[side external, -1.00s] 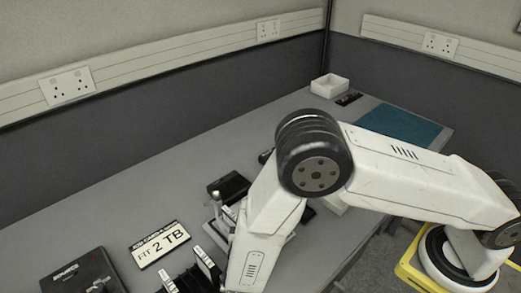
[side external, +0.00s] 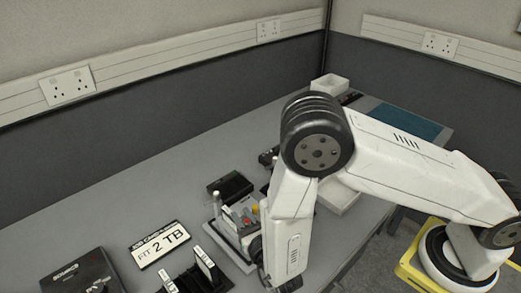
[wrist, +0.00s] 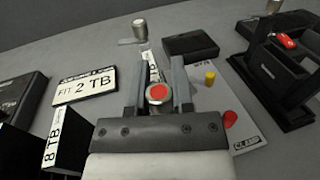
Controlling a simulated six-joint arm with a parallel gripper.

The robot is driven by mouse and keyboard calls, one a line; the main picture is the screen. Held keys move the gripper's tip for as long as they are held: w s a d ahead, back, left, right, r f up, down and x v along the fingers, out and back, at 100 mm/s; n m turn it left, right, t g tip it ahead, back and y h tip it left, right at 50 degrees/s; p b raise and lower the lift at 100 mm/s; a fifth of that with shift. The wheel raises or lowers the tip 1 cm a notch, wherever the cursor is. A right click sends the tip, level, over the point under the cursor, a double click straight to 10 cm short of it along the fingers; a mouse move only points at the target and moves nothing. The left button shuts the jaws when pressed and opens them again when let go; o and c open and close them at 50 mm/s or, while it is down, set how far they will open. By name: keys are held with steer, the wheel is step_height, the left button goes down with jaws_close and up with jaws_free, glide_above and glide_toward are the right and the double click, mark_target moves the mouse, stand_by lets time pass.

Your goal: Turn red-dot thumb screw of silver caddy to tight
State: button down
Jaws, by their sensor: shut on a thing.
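The red-dot thumb screw (wrist: 158,94) is a round silver knob with a red face, in the middle of the wrist view. My gripper (wrist: 159,86) has its two grey fingers on either side of this knob and is shut on it. A narrow strip with a white label (wrist: 152,66) shows beyond the knob between the fingers; it may be part of the silver caddy, most of which is hidden by my gripper. In the side view, my wrist hides the screw and the fingertips.
The clamp plate (wrist: 246,143) bears a yellow knob (wrist: 210,78) and a red knob (wrist: 229,119) close to the right finger. A "FIT 2 TB" sign (wrist: 84,90) and an "8 TB" drive (wrist: 57,137) are left. A black box (wrist: 190,47) lies behind; a black rack (wrist: 275,75) stands right.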

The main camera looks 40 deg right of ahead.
steer(key=shift+a+n+y, duration=0.15)
steer(key=shift+n+y, duration=0.85)
steer(key=shift+y, duration=0.55)
steer(key=shift+a+n+y, duration=0.1)
steer(key=shift+n+y, duration=0.9)
steer(key=shift+y, duration=0.55)
steer(key=shift+a+y, duration=0.1)
steer(key=shift+y, duration=0.2)
steer(key=shift+c, duration=2.4)
jaws_free()
steer(key=shift+s, duration=0.1)
steer(key=s+d, duration=0.1)
steer(key=s, duration=0.6)
steer(key=shift+s+d, duration=0.15)
steer(key=shift+s, duration=0.1)
